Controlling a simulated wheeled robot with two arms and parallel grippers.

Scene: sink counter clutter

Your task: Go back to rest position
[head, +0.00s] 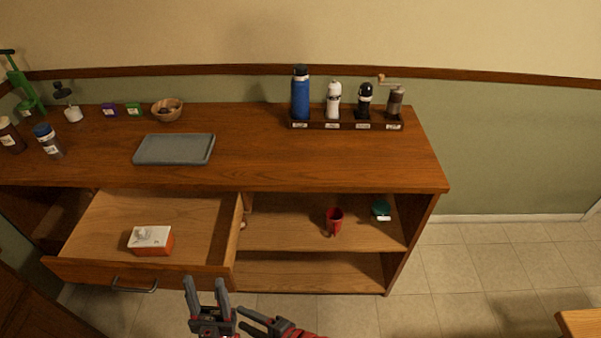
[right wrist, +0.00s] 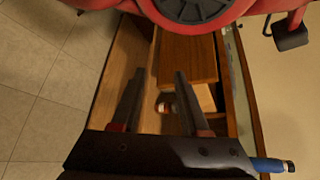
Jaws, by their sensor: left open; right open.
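Whether the two grippers touch cannot be told.
The open drawer holds a white-and-orange box (head: 151,240). A red cup (head: 334,221) and a teal item (head: 381,210) are on the shelf. The countertop bears a grey tray (head: 174,149), a bowl (head: 167,110) and a blue bottle (head: 300,94) in a rack.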

